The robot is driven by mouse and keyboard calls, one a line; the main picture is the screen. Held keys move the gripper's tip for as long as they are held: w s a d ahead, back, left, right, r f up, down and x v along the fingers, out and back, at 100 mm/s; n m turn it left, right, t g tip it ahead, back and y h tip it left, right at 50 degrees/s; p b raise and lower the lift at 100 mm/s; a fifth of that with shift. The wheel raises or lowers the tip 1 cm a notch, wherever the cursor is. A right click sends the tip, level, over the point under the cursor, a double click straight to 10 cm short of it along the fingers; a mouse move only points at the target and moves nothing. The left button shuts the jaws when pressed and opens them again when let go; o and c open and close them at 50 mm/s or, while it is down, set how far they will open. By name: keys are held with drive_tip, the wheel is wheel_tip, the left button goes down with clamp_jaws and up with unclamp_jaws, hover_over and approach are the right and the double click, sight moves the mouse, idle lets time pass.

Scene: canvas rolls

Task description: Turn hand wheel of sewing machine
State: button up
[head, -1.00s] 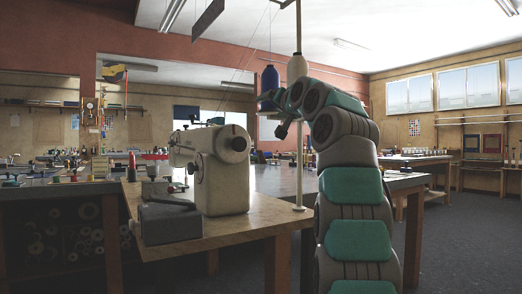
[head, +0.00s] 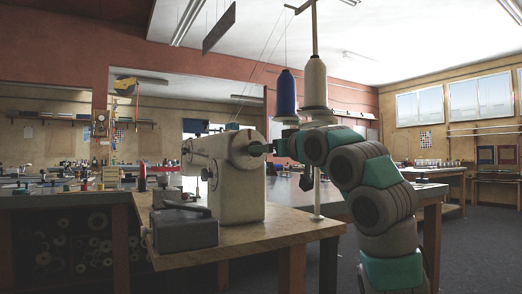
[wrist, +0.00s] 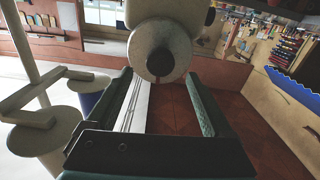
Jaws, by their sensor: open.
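The cream sewing machine (head: 237,190) stands on a wooden table, its end with the round hand wheel (head: 250,150) facing my arm. In the wrist view the pale hand wheel (wrist: 150,42) with its dark hub (wrist: 160,62) lies just beyond and between my fingertips. My gripper (head: 263,149) is at the wheel's side in the head view. In the wrist view my gripper (wrist: 158,76) is open, with one finger toward each side of the wheel. I cannot tell whether a finger touches the rim.
A grey box-like pedal (head: 184,230) sits at the table's (head: 235,247) front left. Thin threads run above the machine. Free floor lies right.

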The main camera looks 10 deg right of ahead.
drive_tip(key=shift+p+x, duration=0.7)
drive_tip(key=shift+x, duration=2.8)
drive_tip(key=c, duration=1.3)
drive_tip(key=shift+c, duration=0.2)
drive_tip(key=shift+f+b, duration=0.15)
drive_tip(key=shift+b, duration=0.2)
